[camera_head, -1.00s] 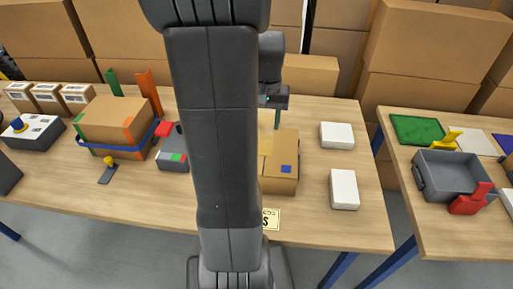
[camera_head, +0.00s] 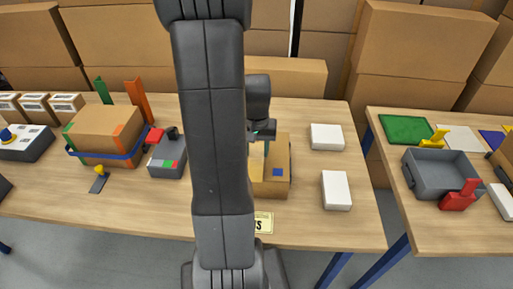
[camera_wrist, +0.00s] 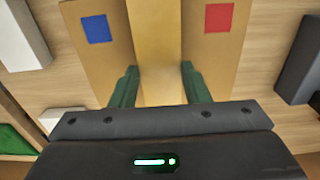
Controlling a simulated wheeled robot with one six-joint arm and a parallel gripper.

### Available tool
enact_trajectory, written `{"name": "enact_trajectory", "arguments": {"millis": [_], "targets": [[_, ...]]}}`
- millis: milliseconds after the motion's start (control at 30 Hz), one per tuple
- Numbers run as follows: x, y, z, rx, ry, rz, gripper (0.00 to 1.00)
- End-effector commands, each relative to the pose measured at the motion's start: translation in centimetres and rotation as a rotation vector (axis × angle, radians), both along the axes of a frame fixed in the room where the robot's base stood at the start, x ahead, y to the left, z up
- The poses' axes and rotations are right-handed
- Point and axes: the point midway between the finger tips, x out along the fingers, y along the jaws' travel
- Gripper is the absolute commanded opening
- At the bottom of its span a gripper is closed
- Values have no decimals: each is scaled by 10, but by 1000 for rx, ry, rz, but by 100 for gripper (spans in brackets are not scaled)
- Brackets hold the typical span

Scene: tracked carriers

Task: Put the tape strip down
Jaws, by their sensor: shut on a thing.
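The tape strip (camera_wrist: 155,30) is a pale tan band between the two green fingers of my gripper (camera_wrist: 159,78) in the wrist view. It runs along the middle of a cardboard box (camera_wrist: 225,55), between a blue square and a red square. My gripper is shut on the strip, at or just above the box top; I cannot tell whether strip and box touch. In the head view, the box (camera_head: 279,182) stands on the table right of my arm, which hides its left part. My gripper (camera_head: 262,150) is over it there.
Two white boxes (camera_head: 326,137) (camera_head: 337,190) lie right of the cardboard box. A label card (camera_head: 263,222) lies near the table's front edge. A box with a blue strap (camera_head: 105,132) stands to the left. A second table at right holds a grey bin (camera_head: 441,174).

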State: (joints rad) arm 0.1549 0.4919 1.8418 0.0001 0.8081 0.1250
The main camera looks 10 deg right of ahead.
Motion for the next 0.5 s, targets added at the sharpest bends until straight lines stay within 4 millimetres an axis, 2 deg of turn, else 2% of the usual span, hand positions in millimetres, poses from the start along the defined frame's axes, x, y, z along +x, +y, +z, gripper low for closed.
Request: {"name": "enact_trajectory", "arguments": {"millis": [467, 500], "targets": [[0, 0, -12, 0, 0, 0, 21], [0, 0, -12, 0, 1, 0, 46]]}}
